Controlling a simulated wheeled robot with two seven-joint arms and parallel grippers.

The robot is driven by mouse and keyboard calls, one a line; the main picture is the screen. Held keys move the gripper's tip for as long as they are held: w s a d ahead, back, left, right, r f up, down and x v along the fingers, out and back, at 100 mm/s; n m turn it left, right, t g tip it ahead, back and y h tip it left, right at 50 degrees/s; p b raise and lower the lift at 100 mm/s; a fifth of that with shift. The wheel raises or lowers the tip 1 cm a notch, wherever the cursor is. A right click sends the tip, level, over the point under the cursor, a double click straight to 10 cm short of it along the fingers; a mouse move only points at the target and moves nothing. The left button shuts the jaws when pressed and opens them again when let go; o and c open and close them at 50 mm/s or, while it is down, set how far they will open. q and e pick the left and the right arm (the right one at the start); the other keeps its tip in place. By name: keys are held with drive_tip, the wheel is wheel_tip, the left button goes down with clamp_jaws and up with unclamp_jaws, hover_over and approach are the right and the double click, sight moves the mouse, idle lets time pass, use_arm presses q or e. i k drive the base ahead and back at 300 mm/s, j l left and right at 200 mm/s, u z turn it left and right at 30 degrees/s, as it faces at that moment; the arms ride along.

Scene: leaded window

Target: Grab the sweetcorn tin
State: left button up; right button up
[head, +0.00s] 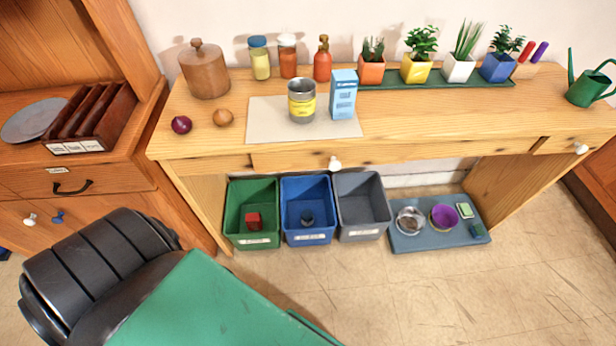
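A silver tin with a yellow label, which looks like the sweetcorn tin (301,102), stands upright on a pale mat (268,126) on the wooden desk. Its label is too small to read. A light blue carton (343,97) stands close at its right on the same mat. The tin is unobstructed from the front. Neither of my grippers is in view.
A red onion (181,125), a brown onion (223,118) and a lidded wooden pot (204,72) are left of the mat. Jars and a red pump bottle (322,60) stand behind. Potted plants line a green tray (437,79). The desk's right front is clear.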

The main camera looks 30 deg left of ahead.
sight(302, 101)
drive_tip(key=i+u, duration=0.2)
drive_tip(key=u, duration=0.55)
